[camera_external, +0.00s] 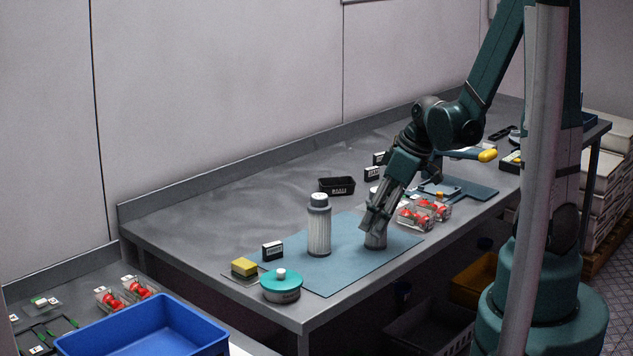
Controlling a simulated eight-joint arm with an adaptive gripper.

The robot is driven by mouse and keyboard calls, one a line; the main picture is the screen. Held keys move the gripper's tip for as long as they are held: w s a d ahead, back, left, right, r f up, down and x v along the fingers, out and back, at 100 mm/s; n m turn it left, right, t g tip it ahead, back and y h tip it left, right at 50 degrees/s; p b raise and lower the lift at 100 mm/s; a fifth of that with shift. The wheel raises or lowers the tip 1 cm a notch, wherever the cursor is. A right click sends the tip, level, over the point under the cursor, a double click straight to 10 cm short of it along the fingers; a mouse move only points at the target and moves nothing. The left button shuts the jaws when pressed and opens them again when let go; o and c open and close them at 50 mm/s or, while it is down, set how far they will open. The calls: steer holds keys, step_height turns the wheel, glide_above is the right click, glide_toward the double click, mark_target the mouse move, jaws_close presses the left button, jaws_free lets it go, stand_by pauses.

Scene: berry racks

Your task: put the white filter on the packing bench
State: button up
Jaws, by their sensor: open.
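A white ribbed filter (319,232) with a grey collar stands upright on the blue mat on the grey bench (190,225). A second, similar cylinder (375,241) stands upright to its right on the mat. My gripper (375,222) reaches down in front of this second cylinder and hides its middle; only its base and a bit of its white top show. My gripper is open, with its fingers at this cylinder. I cannot tell whether they touch it. Neither cylinder is visibly lifted.
A teal-lidded round tin (281,286), yellow sponge (244,267) and black-and-white box (272,251) stand left of the blue mat (330,276). Clear berry packs (415,217) lie right of my gripper. A black tray (337,186) is behind. A blue crate (150,332) stands front left.

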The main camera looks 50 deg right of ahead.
steer(key=p+v, duration=0.2)
steer(key=v, duration=0.9)
stand_by(0.5)
steer(key=shift+a+r, duration=0.1)
steer(key=shift+a, duration=0.05)
stand_by(0.6)
steer(key=s+a+r+m+t+h, duration=0.1)
steer(key=s+a+r+m, duration=0.1)
steer(key=a+r, duration=0.3)
steer(key=s+a+r+m+t, duration=0.2)
steer(key=a+r, duration=0.4)
steer(key=r, duration=0.3)
steer(key=shift+s+a+m+h, duration=0.2)
steer(key=shift+a+m+h, duration=0.1)
steer(key=shift+h, duration=0.1)
